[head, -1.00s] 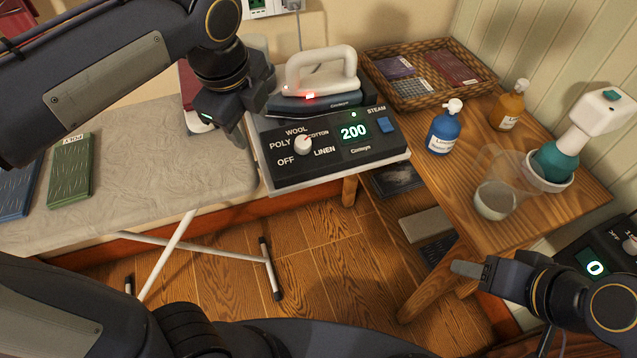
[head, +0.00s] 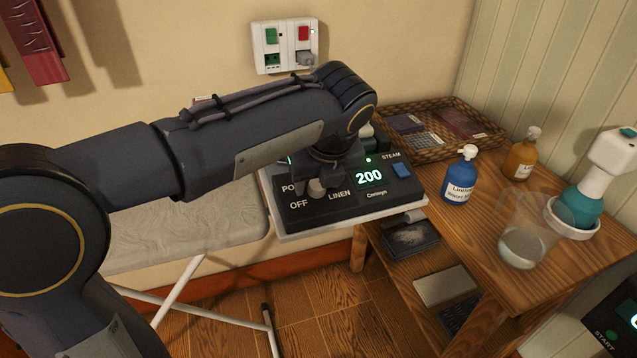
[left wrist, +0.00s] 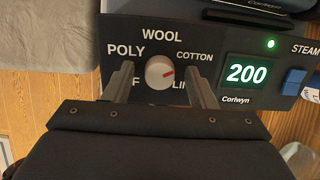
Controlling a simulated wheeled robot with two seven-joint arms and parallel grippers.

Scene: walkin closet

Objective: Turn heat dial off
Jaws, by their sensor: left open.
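The heat dial (left wrist: 160,72) is a white round knob with a red mark on the black iron station (head: 385,196). In the left wrist view its mark points right, toward the COTTON side and away from OFF. The display (head: 369,177) reads 200. My left gripper (head: 325,188) is open over the panel, pointing down. In the left wrist view its two fingers stand on either side of the dial, with small gaps visible. The left finger partly covers the OFF label, the right one LINEN. My right gripper is out of view.
A blue STEAM button (head: 401,171) is right of the display. The iron is mostly hidden behind my left arm. Right of the station, the wooden table holds a wicker basket (head: 480,140), a blue bottle (head: 460,180), an amber bottle (head: 522,158) and a clear cup (head: 522,245).

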